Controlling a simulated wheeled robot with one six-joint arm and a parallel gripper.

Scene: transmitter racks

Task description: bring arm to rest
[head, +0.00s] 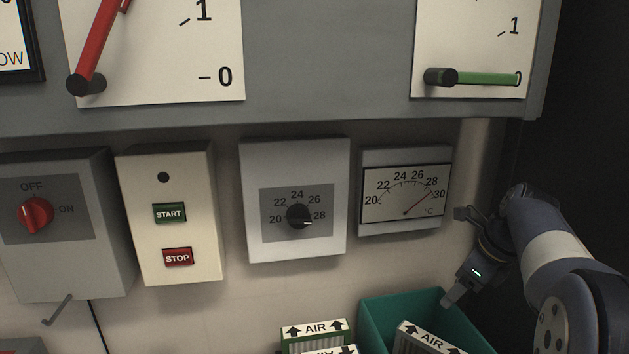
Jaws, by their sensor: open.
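My gripper (455,256) is at the right, just below the thermometer gauge and above the teal bin. Its jaws are apart and nothing shows between them. My arm comes in from the lower right and bends at the dark wall edge. The gripper appears clear of the gauge and the bin, though the exact depth gap cannot be told.
A thermometer gauge (406,193), a dial box (295,200), a START/STOP box (172,213) and a red rotary switch box (60,265) line the wall. Red (101,45) and green (475,78) levers are above. A teal bin (376,322) holds an AIR filter (425,340); others lie beside it.

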